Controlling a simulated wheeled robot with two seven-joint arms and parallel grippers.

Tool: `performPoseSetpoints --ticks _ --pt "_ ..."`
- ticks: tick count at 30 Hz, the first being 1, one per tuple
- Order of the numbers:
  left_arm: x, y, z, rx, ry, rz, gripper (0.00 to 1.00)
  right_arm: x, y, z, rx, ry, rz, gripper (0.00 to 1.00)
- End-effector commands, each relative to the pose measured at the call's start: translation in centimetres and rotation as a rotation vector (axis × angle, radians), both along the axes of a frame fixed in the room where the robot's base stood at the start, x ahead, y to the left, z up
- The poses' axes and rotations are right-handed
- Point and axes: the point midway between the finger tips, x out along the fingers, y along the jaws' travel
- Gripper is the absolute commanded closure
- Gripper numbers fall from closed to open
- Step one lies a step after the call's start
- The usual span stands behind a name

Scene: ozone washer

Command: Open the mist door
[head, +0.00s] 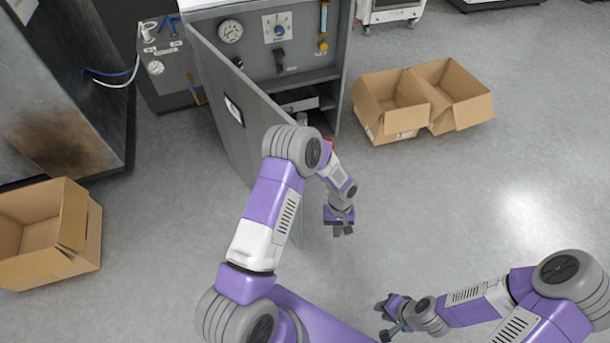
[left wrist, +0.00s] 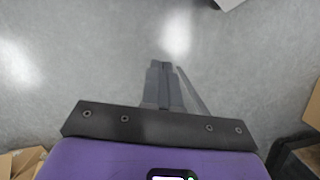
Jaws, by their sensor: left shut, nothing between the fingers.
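My right gripper (head: 385,318) is low in the head view, away from the door, fingers spread and empty.
Open cardboard boxes stand on the floor right of the cabinet (head: 392,104) and at the far left (head: 45,232). A grey unit with a gauge (head: 165,75) stands left of the cabinet. The floor at the right is clear.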

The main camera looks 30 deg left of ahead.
Motion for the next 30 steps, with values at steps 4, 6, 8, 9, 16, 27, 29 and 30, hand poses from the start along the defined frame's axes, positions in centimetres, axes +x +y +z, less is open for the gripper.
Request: performPoseSetpoints --ticks 4,6,8,9,16,27,29,30 --pt "6.2 3.7 4.5 0.267 0.031 0.156 1.0 0.0 0.0 0.6 0.0 0.0 0.0 0.75" --pt "8.4 5.5 7.2 0.403 0.028 0.253 1.0 0.0 0.0 0.8 0.0 0.0 0.0 0.75" --pt "10.0 6.7 9.7 0.511 0.016 0.34 1.0 0.0 0.0 0.9 0.0 0.0 0.0 0.75" --pt "10.8 7.4 11.3 0.576 0.005 0.397 1.0 0.0 0.0 1.0 0.0 0.0 -0.001 0.75" --pt "13.0 9.6 17.8 0.813 -0.055 0.639 1.0 0.0 0.0 1.2 0.0 0.0 -0.001 0.75" --pt "11.8 12.2 15.4 0.85 -0.061 0.685 1.0 0.0 0.0 0.2 0.0 0.0 -0.001 0.75" --pt "11.3 12.9 14.3 0.85 -0.06 0.684 1.0 0.0 0.0 -0.1 0.0 0.0 -0.001 0.75" --pt "11.1 13.4 13.5 0.85 -0.061 0.684 1.0 0.0 0.0 -0.3 0.0 0.0 -0.001 0.75"
